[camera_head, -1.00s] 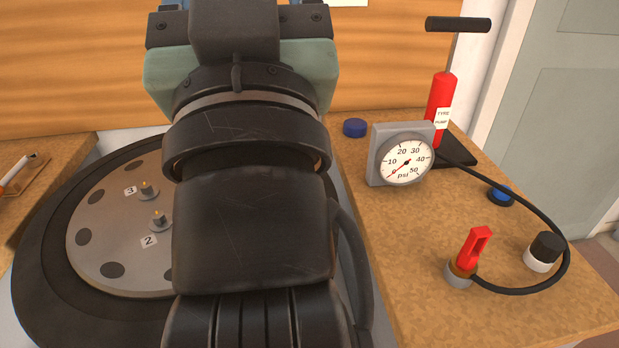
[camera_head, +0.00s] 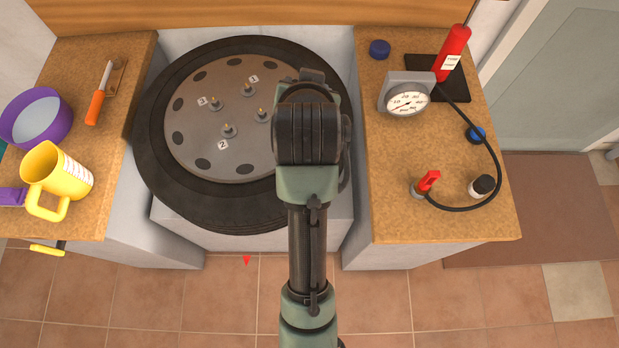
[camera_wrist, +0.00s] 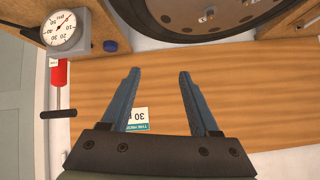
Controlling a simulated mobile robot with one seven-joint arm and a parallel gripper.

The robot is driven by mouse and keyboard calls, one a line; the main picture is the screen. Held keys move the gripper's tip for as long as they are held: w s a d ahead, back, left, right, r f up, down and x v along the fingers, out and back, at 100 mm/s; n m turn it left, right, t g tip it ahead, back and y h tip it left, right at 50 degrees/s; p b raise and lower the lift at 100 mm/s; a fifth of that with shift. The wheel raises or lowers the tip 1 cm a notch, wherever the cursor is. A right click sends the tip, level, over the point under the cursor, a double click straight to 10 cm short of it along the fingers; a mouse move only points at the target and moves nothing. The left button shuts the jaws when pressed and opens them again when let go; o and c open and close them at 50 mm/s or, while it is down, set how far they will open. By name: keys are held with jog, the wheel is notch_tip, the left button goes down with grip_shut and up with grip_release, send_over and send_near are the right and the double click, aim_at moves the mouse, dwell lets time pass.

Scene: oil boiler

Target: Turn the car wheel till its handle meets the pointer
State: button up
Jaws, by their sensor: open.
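The car wheel (camera_head: 168,185) lies flat between two counters in the head view, a black tyre around a grey disc with holes, studs and number tags. Its edge also shows at the top of the wrist view (camera_wrist: 180,30). I see no handle on the wheel; my arm covers its right part. A small red pointer (camera_head: 247,261) shows in front of the wheel. My gripper (camera_wrist: 159,73) is open and empty in the wrist view, its blue fingers before the wooden wall panel. In the head view my arm hides it.
The right counter (camera_head: 385,205) holds a gauge (camera_head: 406,102), a red pump (camera_head: 453,55) and a curved hose. The left counter (camera_head: 110,165) holds a yellow jug (camera_head: 72,172), a purple bowl (camera_head: 62,130) and an orange-handled tool (camera_head: 96,107). The floor in front is clear.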

jog(key=s+f+m+g, duration=0.1)
jog(key=s+f+g, duration=0.2)
jog(key=s+f, duration=0.3)
jog(key=s+f+m+g, duration=0.1)
jog(key=s+f+g, duration=0.2)
jog(key=s+f, duration=0.4)
jog(key=s+f+m+g, duration=0.1)
jog(key=s+f+g, duration=0.3)
jog(key=s+f, duration=0.3)
jog(key=shift+s+d+f, duration=0.1)
jog(key=shift+d+f, duration=0.05)
jog(key=shift+f, duration=0.5)
jog(key=shift+d+f, duration=0.1)
jog(key=shift+f, duration=0.55)
notch_tip(320, 180, down, 12)
jog(key=shift+f+b, duration=0.25)
jog(key=shift+b, duration=0.6)
grip_shut()
